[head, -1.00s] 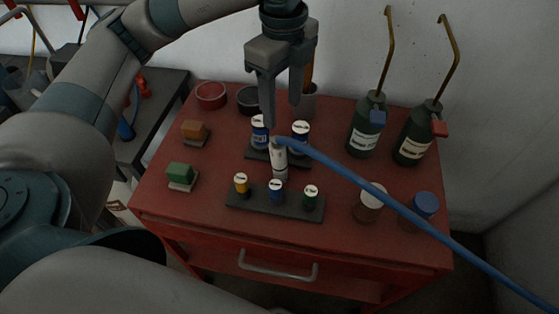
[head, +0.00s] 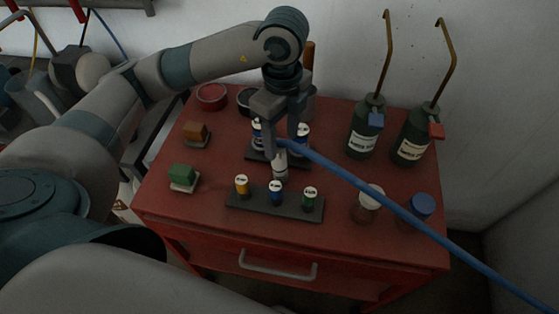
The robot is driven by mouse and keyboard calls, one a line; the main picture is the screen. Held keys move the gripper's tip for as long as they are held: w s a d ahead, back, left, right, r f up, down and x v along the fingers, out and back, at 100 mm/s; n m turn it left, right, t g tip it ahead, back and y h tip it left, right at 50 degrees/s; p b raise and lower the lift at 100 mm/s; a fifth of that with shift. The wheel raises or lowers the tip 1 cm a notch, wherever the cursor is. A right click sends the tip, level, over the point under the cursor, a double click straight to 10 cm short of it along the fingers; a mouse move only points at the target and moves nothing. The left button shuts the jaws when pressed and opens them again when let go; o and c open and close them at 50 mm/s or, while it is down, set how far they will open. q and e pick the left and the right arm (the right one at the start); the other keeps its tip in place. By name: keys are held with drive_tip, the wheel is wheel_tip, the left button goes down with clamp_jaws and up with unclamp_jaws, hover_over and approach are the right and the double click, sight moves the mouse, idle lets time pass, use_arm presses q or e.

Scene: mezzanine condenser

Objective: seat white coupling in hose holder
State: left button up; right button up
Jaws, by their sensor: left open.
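The white coupling (head: 280,170) is at the end of the blue hose (head: 350,177). It stands roughly upright over the middle of the red cabinet top, just behind the front rack. I cannot make out a separate hose holder around its lower end or tell whether it is seated. My left gripper (head: 283,148) points down with its fingers at the coupling's upper part, near where the hose leaves it. It is open, and contact is unclear. The gripper partly hides the coupling's top. My right gripper is not in view.
A dark front rack (head: 256,203) holds yellow, blue and green-marked vials. A rear rack (head: 296,161) holds blue-labelled vials. An orange block (head: 195,131) and green block (head: 182,172) lie left. Dark bottles (head: 365,130) and jars (head: 367,203) stand right. The hose crosses the right side.

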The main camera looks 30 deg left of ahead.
sight(280, 148)
use_arm(q)
wheel_tip(280, 148, down, 3)
drive_tip(key=shift+r, duration=0.1)
idle(0.3)
drive_tip(key=shift+p, duration=0.3)
drive_tip(key=shift+s+a+f+p, duration=0.1)
drive_tip(key=shift+f+p, duration=0.3)
drive_tip(key=shift+f, duration=0.25)
wheel_tip(280, 148, down, 3)
drive_tip(key=shift+a+f+p, duration=0.1)
drive_tip(key=shift+a+p, duration=0.05)
drive_tip(key=shift+p, duration=0.5)
drive_tip(key=shift+f, duration=0.5)
